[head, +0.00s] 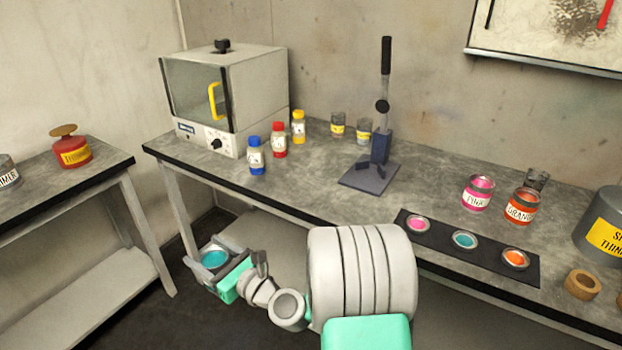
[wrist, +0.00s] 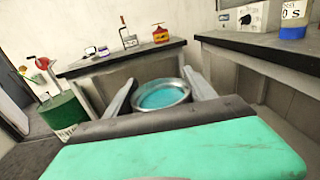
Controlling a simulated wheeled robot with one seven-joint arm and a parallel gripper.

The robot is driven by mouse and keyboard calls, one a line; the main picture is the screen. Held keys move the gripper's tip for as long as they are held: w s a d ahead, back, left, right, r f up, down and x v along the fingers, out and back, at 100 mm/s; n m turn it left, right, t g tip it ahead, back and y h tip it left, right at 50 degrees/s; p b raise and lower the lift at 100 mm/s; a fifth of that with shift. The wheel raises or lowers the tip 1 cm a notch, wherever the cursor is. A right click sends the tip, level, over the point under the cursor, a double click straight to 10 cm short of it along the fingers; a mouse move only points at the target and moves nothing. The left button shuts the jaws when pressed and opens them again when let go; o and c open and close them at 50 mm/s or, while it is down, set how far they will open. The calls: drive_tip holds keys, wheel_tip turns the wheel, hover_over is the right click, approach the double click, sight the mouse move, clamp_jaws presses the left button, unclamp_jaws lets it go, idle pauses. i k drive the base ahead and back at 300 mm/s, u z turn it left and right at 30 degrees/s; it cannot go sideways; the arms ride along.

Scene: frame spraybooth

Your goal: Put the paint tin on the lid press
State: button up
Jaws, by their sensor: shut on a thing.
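The paint tin (head: 215,259) is a round metal tin showing teal paint at its open top. My gripper (head: 218,252) is shut on it, one finger on each side, and holds it in the air in front of the bench, over the floor. The tin also shows between the fingers in the wrist view (wrist: 162,95). It looks about upright. The lid press (head: 378,160) stands on the bench, with a dark blue base plate, a post and a tall black lever raised upright. Its plate looks empty. My gripper is well to the left of the press and nearer.
On the bench are an oven-like cabinet (head: 225,95), blue (head: 256,157), red and yellow bottles, two small jars behind the press, and pink (head: 477,193) and orange tins. A dark strip (head: 490,252) holds several paint lids. The bench's front edge lies between my gripper and the press.

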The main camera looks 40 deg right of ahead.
sight(367, 180)
drive_tip(key=u, duration=1.1)
drive_tip(key=i, duration=0.8)
drive_tip(key=z, duration=2.25)
